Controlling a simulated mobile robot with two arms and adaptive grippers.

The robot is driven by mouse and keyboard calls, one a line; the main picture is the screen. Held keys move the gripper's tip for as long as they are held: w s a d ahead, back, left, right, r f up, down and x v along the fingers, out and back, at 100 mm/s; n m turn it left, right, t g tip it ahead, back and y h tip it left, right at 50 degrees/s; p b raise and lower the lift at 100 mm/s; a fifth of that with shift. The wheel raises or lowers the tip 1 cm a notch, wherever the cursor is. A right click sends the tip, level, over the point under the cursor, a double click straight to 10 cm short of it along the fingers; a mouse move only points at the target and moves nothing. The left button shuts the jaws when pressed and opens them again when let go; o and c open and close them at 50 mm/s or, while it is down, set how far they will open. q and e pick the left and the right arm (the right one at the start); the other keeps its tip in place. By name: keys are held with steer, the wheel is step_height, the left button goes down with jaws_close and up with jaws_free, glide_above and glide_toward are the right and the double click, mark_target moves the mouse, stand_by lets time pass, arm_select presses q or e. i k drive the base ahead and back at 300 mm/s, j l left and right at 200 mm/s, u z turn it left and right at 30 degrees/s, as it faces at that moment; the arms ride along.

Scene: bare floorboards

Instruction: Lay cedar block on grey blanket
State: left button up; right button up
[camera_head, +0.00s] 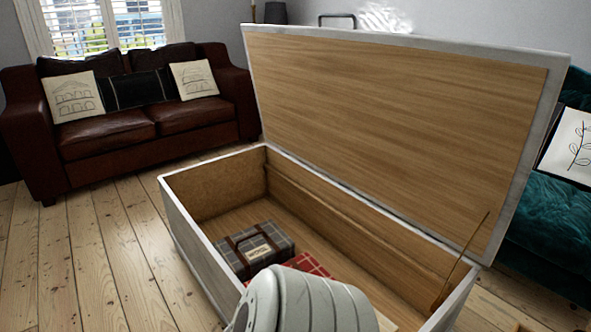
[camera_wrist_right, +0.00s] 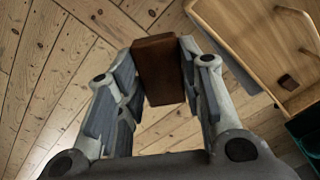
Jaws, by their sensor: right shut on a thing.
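The grey blanket (camera_head: 283,240) is a folded plaid bundle with brown straps and a pale label. It lies on the floor of the open chest, towards the left end, in the head view. The cedar block (camera_wrist_right: 158,72), a reddish-brown block, shows only in the right wrist view. My right gripper (camera_wrist_right: 160,62) is shut on it, one finger on each side, with bare floorboards behind and below. In the head view the right gripper and the block are out of sight. My left gripper is in neither view.
The chest (camera_head: 200,240) has pale walls and its lid (camera_head: 400,130) stands raised. A red plaid blanket (camera_head: 308,264) lies beside the grey one, partly hidden by a white arm part of mine. A leather sofa (camera_head: 130,130) stands back left, a teal sofa (camera_head: 545,215) right.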

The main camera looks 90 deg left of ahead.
mark_target(227, 256)
steer(key=j+u, duration=0.15)
steer(key=u, duration=1.2)
steer(key=j+u, duration=0.35)
steer(key=i+j+u, duration=0.1)
steer(key=j+u, duration=0.25)
steer(key=i+j+u, duration=0.15)
steer(key=j+u, duration=0.25)
steer(key=i+j+u, duration=0.2)
steer(key=j+u, duration=0.15)
steer(key=i+j, duration=0.3)
steer(key=i+j+u, duration=0.1)
steer(key=i+j, duration=0.2)
steer(key=j, duration=0.2)
